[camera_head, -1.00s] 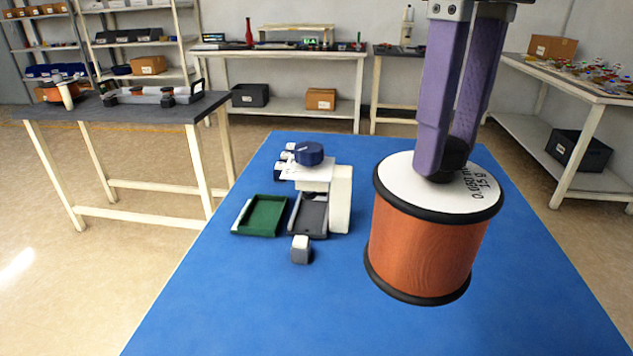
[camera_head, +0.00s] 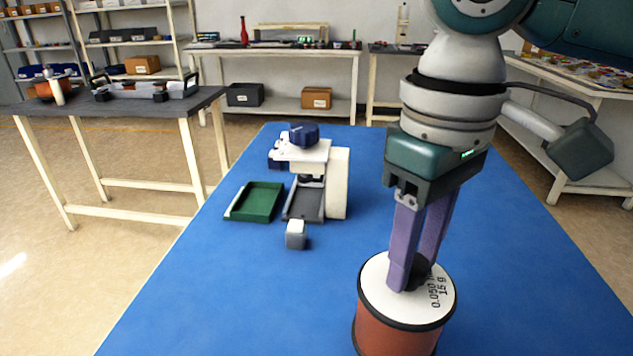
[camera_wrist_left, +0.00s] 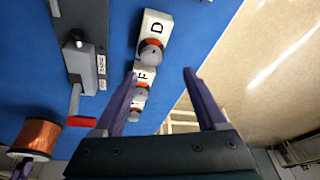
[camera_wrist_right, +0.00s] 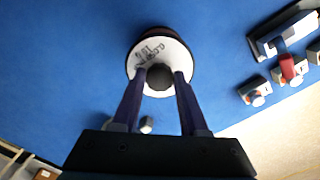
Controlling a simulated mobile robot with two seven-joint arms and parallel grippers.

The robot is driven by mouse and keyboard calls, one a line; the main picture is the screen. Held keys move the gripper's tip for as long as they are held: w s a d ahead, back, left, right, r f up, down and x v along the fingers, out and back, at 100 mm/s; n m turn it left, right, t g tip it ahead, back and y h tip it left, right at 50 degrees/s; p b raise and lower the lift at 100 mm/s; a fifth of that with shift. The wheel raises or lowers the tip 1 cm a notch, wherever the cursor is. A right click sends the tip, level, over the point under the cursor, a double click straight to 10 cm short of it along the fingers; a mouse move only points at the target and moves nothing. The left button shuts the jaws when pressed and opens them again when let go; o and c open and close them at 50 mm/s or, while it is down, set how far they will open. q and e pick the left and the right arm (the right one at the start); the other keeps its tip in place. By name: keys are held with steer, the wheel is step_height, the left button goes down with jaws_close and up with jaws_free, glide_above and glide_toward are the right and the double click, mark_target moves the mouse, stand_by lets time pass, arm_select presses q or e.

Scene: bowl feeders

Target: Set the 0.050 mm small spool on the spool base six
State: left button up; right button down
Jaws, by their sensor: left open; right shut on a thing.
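The small spool (camera_head: 395,336) has orange winding, black rims and a white top reading "0.050" and "15 g". My right gripper (camera_head: 413,280) is shut on the black knob at its top centre. The spool hangs upright at the front of the blue table, its lower part cut off by the picture edge. The right wrist view shows its white top (camera_wrist_right: 146,52) between the fingers. It also shows at lower left in the left wrist view (camera_wrist_left: 36,135). My left gripper (camera_wrist_left: 160,73) is open and empty above the table edge. I cannot make out which thing is spool base six.
White blocks marked D (camera_wrist_left: 157,27) and F (camera_wrist_left: 146,76) stand in a row near the table edge. A white device with a blue knob (camera_head: 304,135), a green tray (camera_head: 262,202) and a small grey block (camera_head: 296,235) stand left of centre. The blue table's right side is clear.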

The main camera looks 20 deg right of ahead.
mark_target(402, 304)
arm_select(q)
steer(key=shift+f, duration=0.4)
arm_select(e)
step_height(402, 304, down, 3)
steer(key=shift+r, duration=0.15)
arm_select(q)
steer(key=shift+d, duration=0.1)
arm_select(e)
steer(key=shift+f, duration=0.2)
arm_select(q)
steer(key=shift+r, duration=0.1)
arm_select(e)
steer(key=shift+f, duration=0.15)
steer(key=shift+c, duration=2.2)
jaws_free()
